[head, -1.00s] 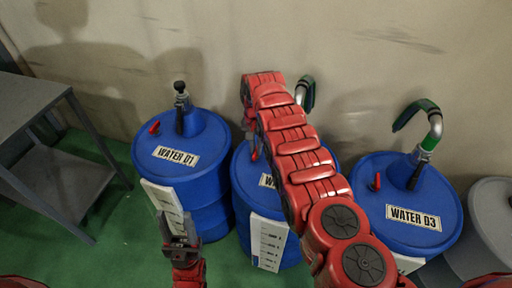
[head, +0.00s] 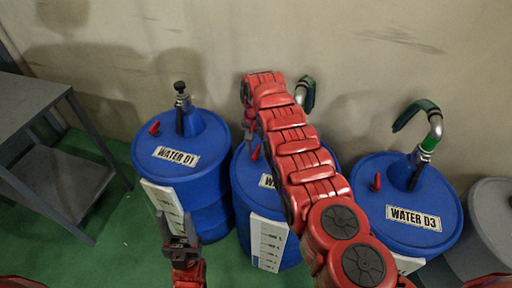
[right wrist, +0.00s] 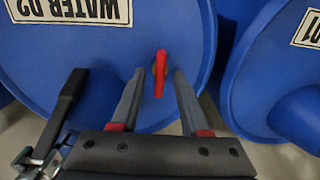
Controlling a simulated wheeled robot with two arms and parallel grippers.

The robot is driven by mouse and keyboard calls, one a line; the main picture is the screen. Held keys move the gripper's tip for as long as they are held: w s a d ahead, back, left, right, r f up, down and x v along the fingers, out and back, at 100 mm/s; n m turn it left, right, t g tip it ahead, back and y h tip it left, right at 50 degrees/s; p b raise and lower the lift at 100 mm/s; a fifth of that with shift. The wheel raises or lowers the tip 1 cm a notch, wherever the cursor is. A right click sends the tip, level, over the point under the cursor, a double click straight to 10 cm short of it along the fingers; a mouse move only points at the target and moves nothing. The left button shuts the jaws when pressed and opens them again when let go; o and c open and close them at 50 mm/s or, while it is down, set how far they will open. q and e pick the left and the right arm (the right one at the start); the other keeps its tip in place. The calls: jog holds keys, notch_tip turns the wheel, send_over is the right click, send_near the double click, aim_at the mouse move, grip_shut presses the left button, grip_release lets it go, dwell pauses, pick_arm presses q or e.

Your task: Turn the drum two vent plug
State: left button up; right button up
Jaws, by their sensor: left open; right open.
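The blue drum labelled WATER D2 (head: 243,192) stands in the middle, with its top partly hidden behind my right arm. Its red vent plug (head: 255,153) shows as a small red spot beside the arm. In the right wrist view the plug (right wrist: 160,73) stands near the rim of the blue lid (right wrist: 95,45). My right gripper (right wrist: 158,78) is open, with one finger on each side of the plug. Gaps show between the plug and both fingers. My left gripper (head: 180,242) is open and empty in front of drum WATER D1 (head: 205,178).
Drum WATER D3 (head: 415,190) stands at the right with a red plug (head: 376,181) and a hooked pipe (head: 432,140). A black-handled fitting (right wrist: 65,105) lies left of the right gripper. A grey table (head: 30,100) stands at the left; a wall is behind.

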aim_at(256, 150)
jog(key=shift+r, duration=0.15)
jog(key=shift+r, duration=0.25)
notch_tip(256, 150, up, 2)
jog(key=shift+r+p, duration=0.25)
jog(key=shift+p, duration=0.65)
notch_tip(256, 150, up, 14)
jog(key=p, duration=0.2)
jog(key=shift+r+p, duration=0.15)
jog(key=shift+p, duration=0.25)
